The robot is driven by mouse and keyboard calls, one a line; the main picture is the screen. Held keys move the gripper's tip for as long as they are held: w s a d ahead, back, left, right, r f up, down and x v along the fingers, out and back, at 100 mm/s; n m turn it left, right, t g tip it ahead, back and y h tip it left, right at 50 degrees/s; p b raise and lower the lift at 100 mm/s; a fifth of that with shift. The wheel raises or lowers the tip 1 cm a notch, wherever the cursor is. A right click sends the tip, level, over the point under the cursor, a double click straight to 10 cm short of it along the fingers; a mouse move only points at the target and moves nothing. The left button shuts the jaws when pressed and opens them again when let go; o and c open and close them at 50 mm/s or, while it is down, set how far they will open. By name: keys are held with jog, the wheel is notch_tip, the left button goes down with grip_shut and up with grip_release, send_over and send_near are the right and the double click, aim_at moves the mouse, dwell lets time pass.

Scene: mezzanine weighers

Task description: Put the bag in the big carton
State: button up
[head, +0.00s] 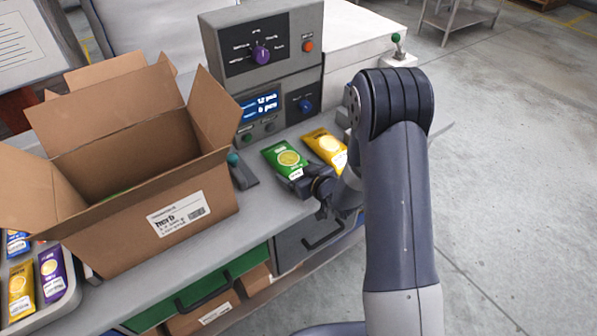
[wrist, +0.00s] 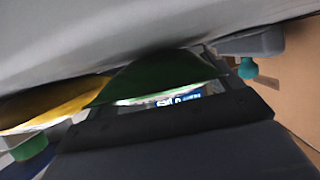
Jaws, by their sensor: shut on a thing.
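The green bag (head: 284,158) has a yellow round picture and lies on or just over the grey counter, right of the big carton. My gripper (head: 303,184) is shut on its near end. The bag also shows as a green shape (wrist: 155,75) beyond the dark gripper in the wrist view. I cannot tell whether the bag touches the counter. A yellow bag (head: 326,148) lies close to its right. The big open brown carton (head: 190,215) stands at left with its flaps spread out. A bit of green shows inside it; most of its floor is hidden.
A grey weigher (head: 264,85) with knobs and a lit display stands behind the bags. A small lever with a teal knob (head: 233,159) sits between carton and green bag. A tray (head: 68,299) of bags is at lower left. Drawers (head: 318,235) are below the counter.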

jog(key=shift+f, duration=0.15)
jog(key=o, duration=0.9)
